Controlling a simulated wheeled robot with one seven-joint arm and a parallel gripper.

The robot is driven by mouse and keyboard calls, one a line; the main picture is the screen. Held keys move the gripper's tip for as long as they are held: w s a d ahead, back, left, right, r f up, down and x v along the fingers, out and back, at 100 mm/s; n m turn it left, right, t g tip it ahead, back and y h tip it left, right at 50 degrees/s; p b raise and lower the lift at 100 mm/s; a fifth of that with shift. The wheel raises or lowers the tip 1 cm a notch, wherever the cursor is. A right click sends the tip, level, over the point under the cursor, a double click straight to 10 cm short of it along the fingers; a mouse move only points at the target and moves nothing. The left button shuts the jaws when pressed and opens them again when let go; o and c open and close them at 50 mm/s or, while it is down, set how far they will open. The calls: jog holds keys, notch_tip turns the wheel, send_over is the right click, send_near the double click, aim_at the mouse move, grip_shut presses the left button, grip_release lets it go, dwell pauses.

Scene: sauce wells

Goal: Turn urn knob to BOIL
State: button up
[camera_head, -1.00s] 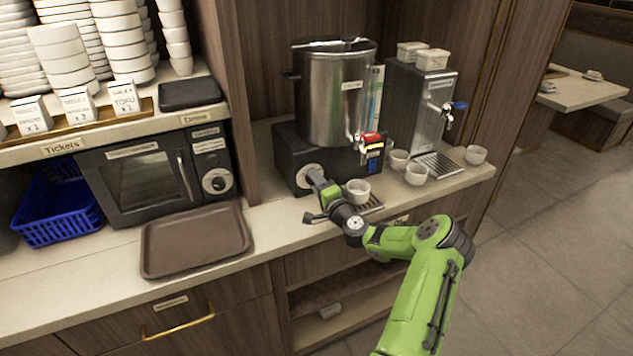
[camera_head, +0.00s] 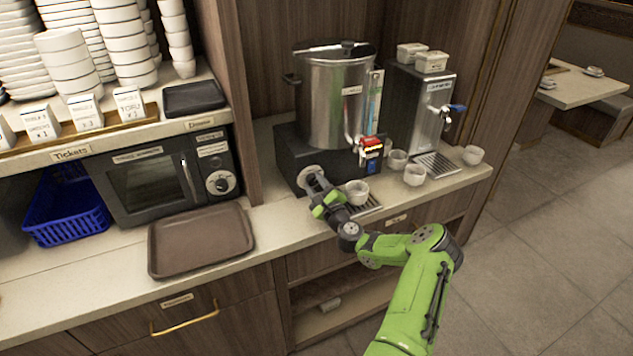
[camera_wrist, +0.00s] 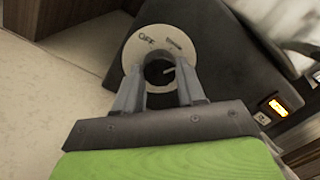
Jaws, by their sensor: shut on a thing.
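The steel urn (camera_head: 334,100) stands on a dark base (camera_head: 290,160) on the counter. Its knob sits on a pale round dial at the left of the base's front; the dial (camera_head: 309,171) is partly covered by my gripper. In the wrist view the dial plate (camera_wrist: 148,36) reads OFF at upper left, with a second label at upper right that I cannot read. My gripper (camera_wrist: 160,80) is shut on the dark round knob (camera_wrist: 157,65), one finger on each side. A pale pointer mark (camera_wrist: 169,71) shows on the knob, toward the right. My gripper (camera_head: 316,184) also shows in the head view.
A white cup (camera_head: 357,193) stands on the drip tray (camera_head: 369,207) close right of my gripper. More cups (camera_head: 414,175) stand right. A brown tray (camera_head: 200,262) lies left, with bare counter between.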

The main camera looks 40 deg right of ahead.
jog(key=m+p, duration=0.2)
jog(key=m, duration=0.3)
jog(key=shift+a+f, duration=0.1)
jog(key=shift+m, duration=0.5)
jog(key=o, duration=1.1)
jog(key=shift+c, duration=0.2)
jog(key=shift+s, duration=0.1)
jog(key=r+v, duration=0.1)
jog(key=v, duration=1.4)
jog(key=shift+s+a+f, duration=0.2)
jog(key=shift+a+f, duration=0.15)
jog(key=shift+f, duration=0.1)
